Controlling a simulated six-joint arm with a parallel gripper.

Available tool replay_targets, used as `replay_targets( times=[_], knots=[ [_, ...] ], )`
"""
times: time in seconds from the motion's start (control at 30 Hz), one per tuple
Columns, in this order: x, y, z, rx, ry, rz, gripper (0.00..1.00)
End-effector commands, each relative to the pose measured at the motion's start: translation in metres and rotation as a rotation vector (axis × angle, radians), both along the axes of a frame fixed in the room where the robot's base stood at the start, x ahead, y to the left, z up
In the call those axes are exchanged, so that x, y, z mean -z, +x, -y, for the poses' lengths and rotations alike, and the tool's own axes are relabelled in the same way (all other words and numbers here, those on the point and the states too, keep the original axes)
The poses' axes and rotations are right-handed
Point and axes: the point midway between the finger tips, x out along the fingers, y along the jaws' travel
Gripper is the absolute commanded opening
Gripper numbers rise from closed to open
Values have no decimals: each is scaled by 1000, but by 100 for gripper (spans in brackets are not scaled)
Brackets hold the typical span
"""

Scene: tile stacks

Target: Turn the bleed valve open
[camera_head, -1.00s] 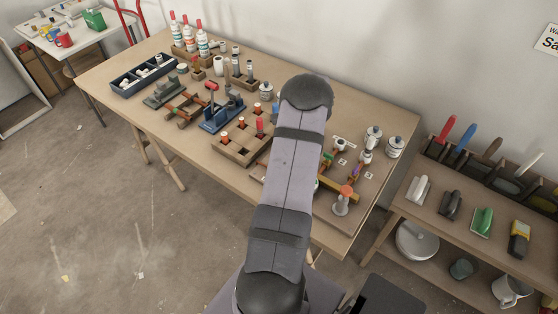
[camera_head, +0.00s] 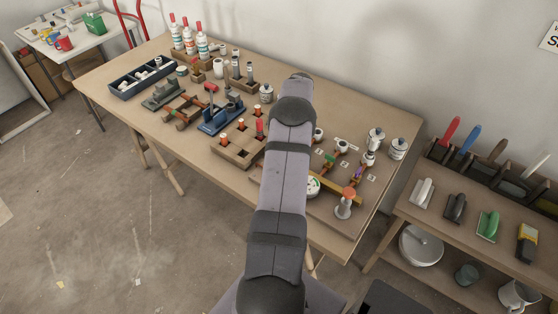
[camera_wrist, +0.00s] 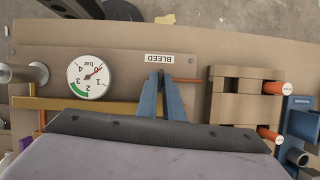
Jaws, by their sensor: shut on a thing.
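In the wrist view, my gripper (camera_wrist: 164,78) has blue fingers close together beside the white BLEED label (camera_wrist: 170,59). The fingers are shut on a part of the bleed valve, which they hide almost wholly, so its handle angle cannot be told. A thin copper pipe (camera_wrist: 187,80) comes out to the right of the fingertips. A round white pressure gauge (camera_wrist: 77,82) with a green band lies to the left; its red needle points to the upper right of the picture. In the head view, my arm hides the gripper and valve, and the gauge (camera_head: 313,187) shows partly.
A brown wooden rack (camera_wrist: 232,105) with orange-ended pieces stands close to the right of the fingers. A brass-coloured pipe (camera_wrist: 45,103) runs beside the gauge. In the head view, several fittings and white jars (camera_head: 398,148) stand right of my arm, and a blue clamp (camera_head: 221,115) stands left.

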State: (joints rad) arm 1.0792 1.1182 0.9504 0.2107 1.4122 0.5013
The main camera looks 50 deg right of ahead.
Motion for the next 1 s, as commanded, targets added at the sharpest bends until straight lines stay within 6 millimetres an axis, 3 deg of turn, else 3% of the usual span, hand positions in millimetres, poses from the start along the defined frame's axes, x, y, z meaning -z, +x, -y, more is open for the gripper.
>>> replay_targets(
  times=[0.73,0.8,1.0],
  knots=[
    [0,0,0,-98,1,-1,0],
    [0,1,0,-98,1,-1,24],
    [0,1,0,-95,1,0,26]
  ],
)
